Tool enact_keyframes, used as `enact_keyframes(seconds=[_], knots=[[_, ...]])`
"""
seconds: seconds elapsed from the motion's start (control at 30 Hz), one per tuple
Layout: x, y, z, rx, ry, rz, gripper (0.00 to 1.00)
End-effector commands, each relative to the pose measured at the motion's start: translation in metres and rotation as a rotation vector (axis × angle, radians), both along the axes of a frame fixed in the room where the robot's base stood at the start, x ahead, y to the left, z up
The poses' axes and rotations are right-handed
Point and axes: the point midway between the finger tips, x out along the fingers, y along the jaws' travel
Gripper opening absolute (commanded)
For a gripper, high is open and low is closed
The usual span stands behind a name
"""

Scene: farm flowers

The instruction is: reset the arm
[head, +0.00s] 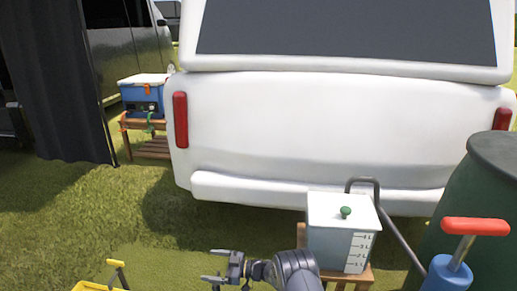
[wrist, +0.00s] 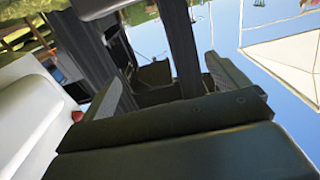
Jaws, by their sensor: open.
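My gripper (head: 217,268) is at the bottom middle of the head view, at the end of my arm, which reaches in from the lower right and points left. Its two fingers are spread apart with nothing between them. It hangs over the grass, in front of the white vehicle. In the wrist view my gripper (wrist: 165,85) shows its two grey fingers apart, with no object between them. That view is tilted and looks past the fingers to dark curtain-like panels and the sky.
A white vehicle (head: 330,130) fills the back. Right of my arm, a white measuring container (head: 335,240) stands on a wooden stand. A green barrel (head: 490,190) and a red-handled pump (head: 448,275) are at right. A yellow item (head: 90,287) is lower left. Grass (head: 90,220) at left is clear.

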Motion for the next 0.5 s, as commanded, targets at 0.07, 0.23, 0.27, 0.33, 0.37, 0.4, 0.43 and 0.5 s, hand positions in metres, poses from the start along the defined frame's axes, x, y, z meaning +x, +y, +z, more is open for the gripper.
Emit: enact_keyframes(seconds=[0.07, 0.23, 0.27, 0.33, 0.37, 0.4, 0.43, 0.5], knots=[[0.0, 0.0, 0.022, 0.0, -0.001, 0.0, 0.95], [-0.001, 0.0, -0.022, -0.001, 0.002, 0.0, 0.95], [-0.001, 0.0, -0.028, -0.001, 0.002, 0.0, 0.95], [-0.001, 0.0, -0.042, -0.001, 0.001, 0.0, 0.95], [0.0, 0.0, -0.048, -0.001, 0.0, 0.0, 0.95], [-0.001, 0.0, -0.057, -0.001, 0.001, 0.0, 0.95], [-0.001, 0.0, -0.062, -0.001, 0.001, 0.0, 0.95], [-0.001, 0.0, -0.077, -0.001, 0.001, 0.0, 0.95]])
